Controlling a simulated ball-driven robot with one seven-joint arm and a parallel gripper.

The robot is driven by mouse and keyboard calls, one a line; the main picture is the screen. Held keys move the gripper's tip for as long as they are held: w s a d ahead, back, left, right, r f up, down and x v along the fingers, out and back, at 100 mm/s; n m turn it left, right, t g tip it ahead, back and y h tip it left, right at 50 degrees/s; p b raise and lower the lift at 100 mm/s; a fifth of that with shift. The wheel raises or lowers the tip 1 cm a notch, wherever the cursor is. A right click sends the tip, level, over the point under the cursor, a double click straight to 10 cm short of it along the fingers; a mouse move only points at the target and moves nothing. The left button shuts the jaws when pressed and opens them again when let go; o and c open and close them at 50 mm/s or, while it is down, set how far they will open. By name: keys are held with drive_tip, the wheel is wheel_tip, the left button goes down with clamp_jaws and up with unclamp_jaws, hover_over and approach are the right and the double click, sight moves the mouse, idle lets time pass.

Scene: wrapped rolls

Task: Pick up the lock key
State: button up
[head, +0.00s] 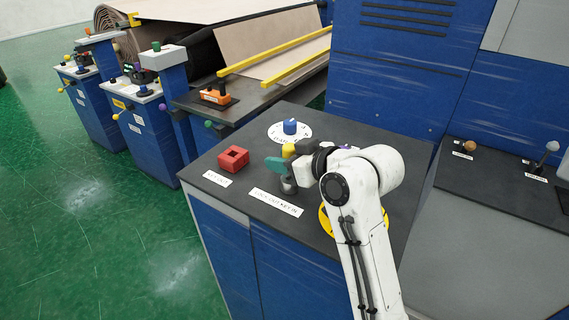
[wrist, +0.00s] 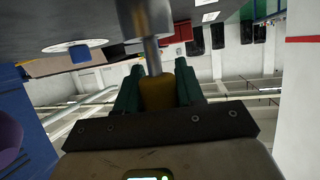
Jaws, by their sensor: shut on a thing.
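The lock key has a yellow-orange handle (wrist: 158,96) and a grey metal shaft in the wrist view. My gripper (wrist: 158,82) is shut on the handle, with a teal finger on each side. The shaft meets a grey lock cylinder (wrist: 146,18); I cannot tell how deep it sits. In the head view, my gripper (head: 279,164) is low over the dark console top, just above the grey lock cylinder (head: 288,186). A bit of yellow (head: 288,150) shows beside the teal finger. My arm hides the far side of the gripper.
A red square block (head: 233,158) stands left of the lock on the console top (head: 215,196). A blue knob (head: 290,127) on a white disc stands behind it. A white label (head: 276,201) lies in front. A yellow ring (head: 324,222) is partly behind my arm.

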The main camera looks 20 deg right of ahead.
drive_tip(key=s+d+r, duration=0.5)
drive_tip(key=s+r, duration=0.7)
drive_tip(key=shift+s+d, duration=0.2)
drive_tip(key=shift+s, duration=0.15)
